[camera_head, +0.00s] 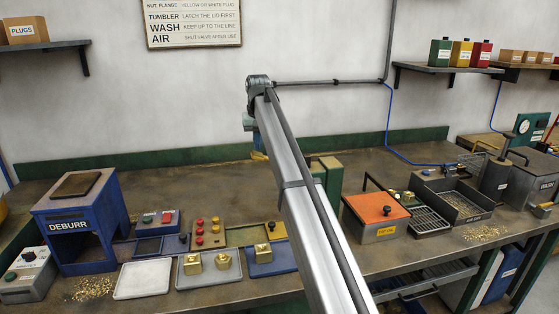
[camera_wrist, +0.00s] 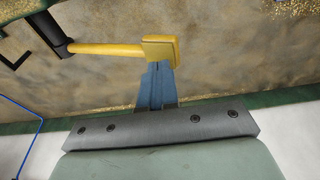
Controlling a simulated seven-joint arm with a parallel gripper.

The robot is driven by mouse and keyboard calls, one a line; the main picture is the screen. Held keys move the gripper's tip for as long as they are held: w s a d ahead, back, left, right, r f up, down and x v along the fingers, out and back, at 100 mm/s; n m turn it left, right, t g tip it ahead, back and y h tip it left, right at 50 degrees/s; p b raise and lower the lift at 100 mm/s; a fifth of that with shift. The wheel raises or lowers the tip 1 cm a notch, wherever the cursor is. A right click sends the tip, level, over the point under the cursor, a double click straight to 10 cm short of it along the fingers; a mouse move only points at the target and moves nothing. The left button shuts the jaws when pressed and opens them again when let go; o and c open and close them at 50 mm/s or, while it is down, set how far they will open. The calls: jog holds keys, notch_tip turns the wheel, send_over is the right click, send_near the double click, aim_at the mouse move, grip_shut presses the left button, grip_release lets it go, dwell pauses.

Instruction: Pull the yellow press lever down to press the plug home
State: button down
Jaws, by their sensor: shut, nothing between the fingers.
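The yellow lever (camera_wrist: 105,48) shows in the wrist view as a bar with a thick yellow block at its right end and a dark part at its left end. My gripper (camera_wrist: 157,72) has its blue fingers together, with nothing between them. The fingertips are right at the yellow block; I cannot tell whether they touch it. In the head view my arm covers most of the press, and a small bit of yellow (camera_head: 259,156) shows beside the arm. The plug cannot be made out.
Left on the bench are the blue DEBURR machine (camera_head: 76,222), a white tray (camera_head: 143,279) and brass blocks (camera_head: 223,260) on plates. A green box (camera_head: 327,172) stands behind my arm. Right are an orange-topped box (camera_head: 377,209) and a dark chip tray (camera_head: 455,200).

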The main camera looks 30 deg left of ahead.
jog(key=shift+f, duration=0.25)
jog(key=shift+f, duration=0.3)
